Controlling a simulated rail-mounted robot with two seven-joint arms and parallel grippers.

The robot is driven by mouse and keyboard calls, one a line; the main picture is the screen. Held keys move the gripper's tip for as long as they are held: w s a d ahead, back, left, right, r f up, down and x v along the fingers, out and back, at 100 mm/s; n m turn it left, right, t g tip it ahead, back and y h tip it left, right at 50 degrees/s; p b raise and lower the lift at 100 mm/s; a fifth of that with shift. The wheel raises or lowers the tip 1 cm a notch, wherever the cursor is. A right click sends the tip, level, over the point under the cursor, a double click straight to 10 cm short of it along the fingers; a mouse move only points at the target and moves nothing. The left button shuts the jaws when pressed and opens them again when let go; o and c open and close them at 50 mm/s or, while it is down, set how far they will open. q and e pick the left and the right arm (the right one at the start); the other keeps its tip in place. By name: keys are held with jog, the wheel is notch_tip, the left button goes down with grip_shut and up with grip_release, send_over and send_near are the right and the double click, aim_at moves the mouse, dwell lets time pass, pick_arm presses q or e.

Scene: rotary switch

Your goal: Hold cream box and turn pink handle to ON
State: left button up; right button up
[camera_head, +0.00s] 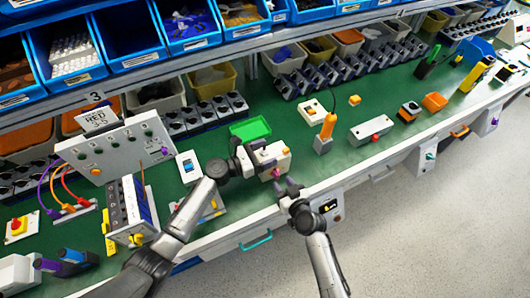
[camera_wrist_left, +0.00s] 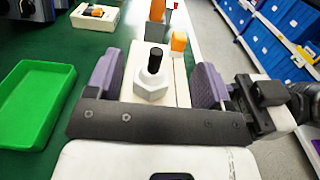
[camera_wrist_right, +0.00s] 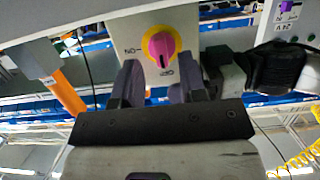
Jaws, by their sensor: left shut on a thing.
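The cream box (camera_head: 268,153) stands near the front edge of the green bench. My left gripper (camera_head: 246,160) is shut on it from the left; in the left wrist view its purple fingers (camera_wrist_left: 155,88) press along both sides of the box (camera_wrist_left: 181,88), with a black post on a white hex nut (camera_wrist_left: 152,82) between them. The handle stands roughly upright there. My right gripper (camera_wrist_right: 160,78) is open, its fingers just short of the handle.
A green tray (camera_head: 250,128) lies behind the box. An orange-handled tool (camera_head: 327,128) and a white box with a red button (camera_head: 371,131) stand to the right. A blue-switch box (camera_head: 189,167) is at left. Open floor lies in front of the bench.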

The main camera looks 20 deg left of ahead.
jog(key=shift+w+a, duration=0.6)
jog(key=shift+a, duration=0.15)
grip_shut()
